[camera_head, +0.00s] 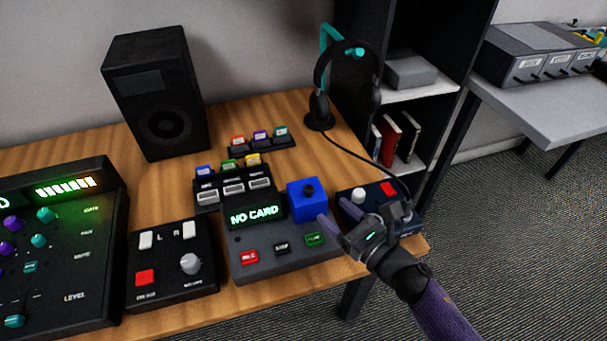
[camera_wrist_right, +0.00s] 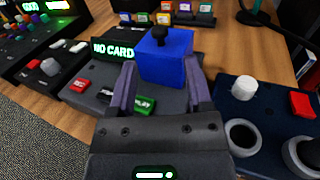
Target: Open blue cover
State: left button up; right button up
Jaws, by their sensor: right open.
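The blue cover (camera_head: 307,203) is a box-shaped lid with a black knob on top, at the right rear of the dark console (camera_head: 285,250) beside its "NO CARD" display. It looks closed. In the right wrist view the blue cover (camera_wrist_right: 163,62) is straight ahead, beyond the fingertips. My right gripper (camera_head: 332,226) comes in from the lower right, just in front and to the right of the cover. In the wrist view its purple fingers (camera_wrist_right: 160,82) are spread with nothing between them. Whether a finger touches the cover I cannot tell. My left gripper is not in view.
A dark blue box (camera_head: 408,217) with a white knob and red button sits right of the console, near the table edge. A headphone stand (camera_head: 322,115) is behind. A button panel (camera_head: 172,265) and mixer (camera_head: 60,255) are at left. A speaker (camera_head: 158,95) stands at the back.

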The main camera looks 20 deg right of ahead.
aim_at(312, 193)
jog(key=b+x, duration=0.1)
jog(key=x, duration=0.7)
jog(key=shift+f, duration=0.1)
grip_shut()
dwell(1.1)
